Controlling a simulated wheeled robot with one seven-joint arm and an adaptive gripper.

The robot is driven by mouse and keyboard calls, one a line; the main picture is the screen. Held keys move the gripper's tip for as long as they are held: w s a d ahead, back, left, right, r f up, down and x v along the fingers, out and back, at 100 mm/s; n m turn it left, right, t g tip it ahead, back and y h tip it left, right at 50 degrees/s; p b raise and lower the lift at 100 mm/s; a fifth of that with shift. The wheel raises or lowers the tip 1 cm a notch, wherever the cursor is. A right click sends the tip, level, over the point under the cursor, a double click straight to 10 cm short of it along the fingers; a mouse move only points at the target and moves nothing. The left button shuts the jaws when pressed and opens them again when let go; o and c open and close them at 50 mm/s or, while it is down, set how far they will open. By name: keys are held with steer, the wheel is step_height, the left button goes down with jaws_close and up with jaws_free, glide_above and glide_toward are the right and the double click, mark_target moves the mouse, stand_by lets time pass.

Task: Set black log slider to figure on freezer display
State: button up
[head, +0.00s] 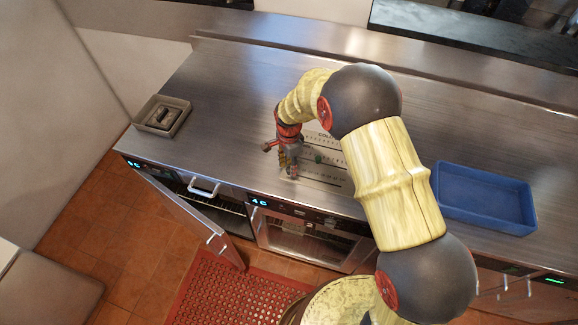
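A pale panel (326,172) with dark slots and lettering that seems to begin "COLD" lies on the steel counter, partly behind my arm. Blue-lit displays show on the counter front: one at the left (133,163) seems to read 6 C, and one nearer the middle (259,202) seems to read 4 C.
A grey tray (183,122) with a dark item stands at the counter's left end. A blue tray (465,206) lies right of my arm. A cabinet door (190,217) hangs open below the left display. Green-lit displays (555,281) show lower right. A red mat (225,290) covers the floor.

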steer(key=shift+f, duration=0.15)
steer(key=shift+c, duration=0.9)
steer(key=c, duration=0.7)
jaws_close()
